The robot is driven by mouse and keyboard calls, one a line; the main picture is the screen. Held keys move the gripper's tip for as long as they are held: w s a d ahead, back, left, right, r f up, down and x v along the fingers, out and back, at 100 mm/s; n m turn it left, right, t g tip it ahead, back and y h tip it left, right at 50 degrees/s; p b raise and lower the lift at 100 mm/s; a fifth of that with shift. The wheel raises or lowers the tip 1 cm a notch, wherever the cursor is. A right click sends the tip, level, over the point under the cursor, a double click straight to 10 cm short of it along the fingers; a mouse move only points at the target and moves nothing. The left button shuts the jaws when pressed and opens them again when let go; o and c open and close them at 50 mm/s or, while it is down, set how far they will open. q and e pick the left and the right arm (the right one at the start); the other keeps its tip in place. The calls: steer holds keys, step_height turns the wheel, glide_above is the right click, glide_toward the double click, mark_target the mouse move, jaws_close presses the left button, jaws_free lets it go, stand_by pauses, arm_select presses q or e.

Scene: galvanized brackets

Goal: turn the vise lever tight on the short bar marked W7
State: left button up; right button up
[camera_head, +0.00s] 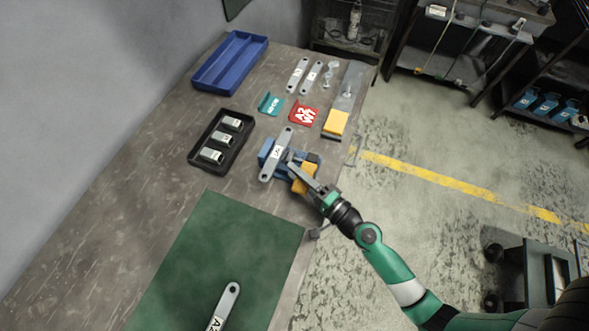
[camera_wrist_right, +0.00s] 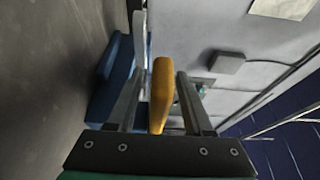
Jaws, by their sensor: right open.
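The blue vise (camera_head: 265,150) stands near the table's right edge, with a short grey bar (camera_head: 276,154) across its top. The bar's white tag is too small to read. The orange vise lever (camera_head: 304,180) is on the vise's right side. My right gripper (camera_head: 299,171) is at the lever. In the right wrist view, the orange lever (camera_wrist_right: 161,90) stands between the two open fingers of that gripper (camera_wrist_right: 160,78), with gaps on both sides. The blue vise (camera_wrist_right: 112,85) is left of the fingers there. My left gripper is not in view.
A black tray (camera_head: 194,157) with several metal pieces is left of the vise. A blue tray (camera_head: 230,61), loose bars (camera_head: 297,75), teal and red signs (camera_head: 303,113) and an orange-ended plate (camera_head: 336,123) lie behind. A green mat (camera_head: 215,250) with another bar is in front.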

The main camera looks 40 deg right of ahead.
steer(key=shift+w, duration=0.4)
jaws_close()
stand_by(1.2)
